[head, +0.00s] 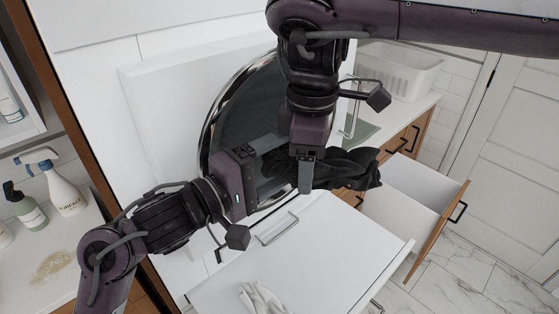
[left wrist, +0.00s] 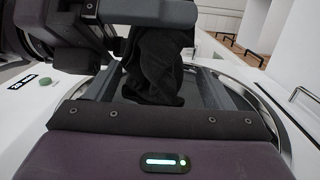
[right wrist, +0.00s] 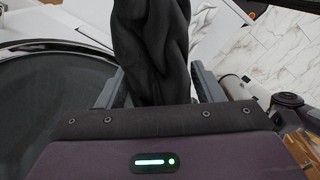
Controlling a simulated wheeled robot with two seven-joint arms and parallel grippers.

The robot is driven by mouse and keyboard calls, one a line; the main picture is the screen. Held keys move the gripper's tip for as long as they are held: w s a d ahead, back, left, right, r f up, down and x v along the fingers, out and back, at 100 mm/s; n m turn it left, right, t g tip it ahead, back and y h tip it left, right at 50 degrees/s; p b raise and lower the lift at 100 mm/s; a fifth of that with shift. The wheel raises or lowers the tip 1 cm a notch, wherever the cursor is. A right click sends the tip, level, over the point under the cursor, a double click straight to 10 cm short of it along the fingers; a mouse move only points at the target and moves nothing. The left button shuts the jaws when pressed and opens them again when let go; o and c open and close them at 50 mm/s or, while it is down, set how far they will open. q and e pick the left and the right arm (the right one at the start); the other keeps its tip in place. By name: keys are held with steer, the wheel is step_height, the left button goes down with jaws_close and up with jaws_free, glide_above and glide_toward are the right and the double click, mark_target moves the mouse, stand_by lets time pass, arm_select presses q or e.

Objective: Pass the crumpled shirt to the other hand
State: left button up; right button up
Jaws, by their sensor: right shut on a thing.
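The crumpled shirt (head: 345,168) is a bunched black cloth hanging in the air in the middle of the head view, spreading right from the grippers. My right gripper (head: 306,182) reaches down from the top and is shut on the shirt; in the right wrist view the cloth (right wrist: 152,45) fills the space between its fingers. My left gripper (head: 285,165) comes from the left. Its fingers are wide apart, with part of the shirt (left wrist: 155,65) between them in the left wrist view. The grippers are close together and hide part of the cloth.
A round dark glass door with a chrome rim (head: 212,122) is behind the grippers. An open drawer (head: 405,195) juts out at right. Bottles (head: 62,190) stand at left; a white basket (head: 400,72) is behind.

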arm_select(q)
steer(key=shift+w+d+f, duration=0.15)
steer(key=shift+w+d, duration=0.1)
steer(key=shift+d, duration=0.15)
arm_select(e)
steer(key=shift+a+r, duration=0.1)
arm_select(q)
steer(key=shift+o, duration=0.2)
steer(key=shift+f, duration=0.2)
steer(key=c, duration=0.8)
arm_select(e)
steer(key=shift+r, duration=0.1)
arm_select(q)
steer(key=shift+c, duration=0.2)
arm_select(e)
steer(key=o, duration=0.8)
arm_select(q)
steer(key=shift+r, duration=0.2)
arm_select(e)
steer(key=o, duration=0.3)
steer(key=shift+o, duration=0.2)
